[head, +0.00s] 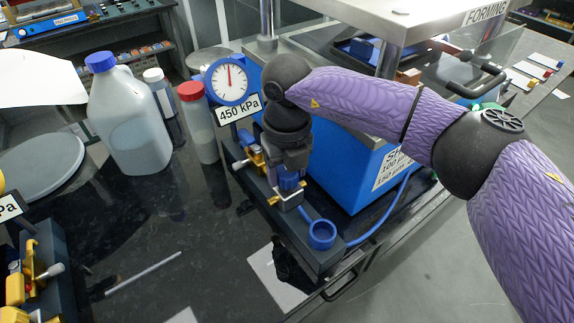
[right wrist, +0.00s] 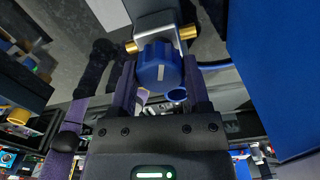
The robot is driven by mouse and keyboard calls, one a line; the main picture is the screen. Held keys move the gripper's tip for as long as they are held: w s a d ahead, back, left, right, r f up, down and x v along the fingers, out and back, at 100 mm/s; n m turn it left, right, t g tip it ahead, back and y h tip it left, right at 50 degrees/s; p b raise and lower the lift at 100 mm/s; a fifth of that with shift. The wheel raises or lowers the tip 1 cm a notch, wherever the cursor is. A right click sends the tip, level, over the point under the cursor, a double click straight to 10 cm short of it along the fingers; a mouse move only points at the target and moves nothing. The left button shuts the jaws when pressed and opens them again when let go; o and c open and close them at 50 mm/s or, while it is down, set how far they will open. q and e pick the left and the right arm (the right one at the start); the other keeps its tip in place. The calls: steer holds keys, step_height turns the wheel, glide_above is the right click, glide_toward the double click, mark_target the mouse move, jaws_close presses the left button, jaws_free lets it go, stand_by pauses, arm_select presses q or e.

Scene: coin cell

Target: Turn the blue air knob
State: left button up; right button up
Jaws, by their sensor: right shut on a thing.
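The blue air knob (right wrist: 158,66) has a ribbed rim and a pale line on its face, and sits on a metal bracket with brass fittings. In the right wrist view it lies between the two fingers of my right gripper (right wrist: 160,84), which is shut on it. In the head view the right gripper (head: 290,165) points down over the knob (head: 290,182), which is partly hidden by it. A round blue-rimmed gauge (head: 229,82) stands behind, above a "450 kPa" label (head: 238,109). My left gripper is not in view.
A large jug with a blue cap (head: 128,120) and a red-capped bottle (head: 198,125) stand left of the gauge. A blue press with a "FORMING" plate (head: 487,12) is close on the right. A blue ring (head: 322,234) with a hose is in front.

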steer(key=shift+m, duration=0.4)
steer(key=o, duration=1.3)
step_height(320, 180, up, 10)
steer(key=shift+p, duration=0.7)
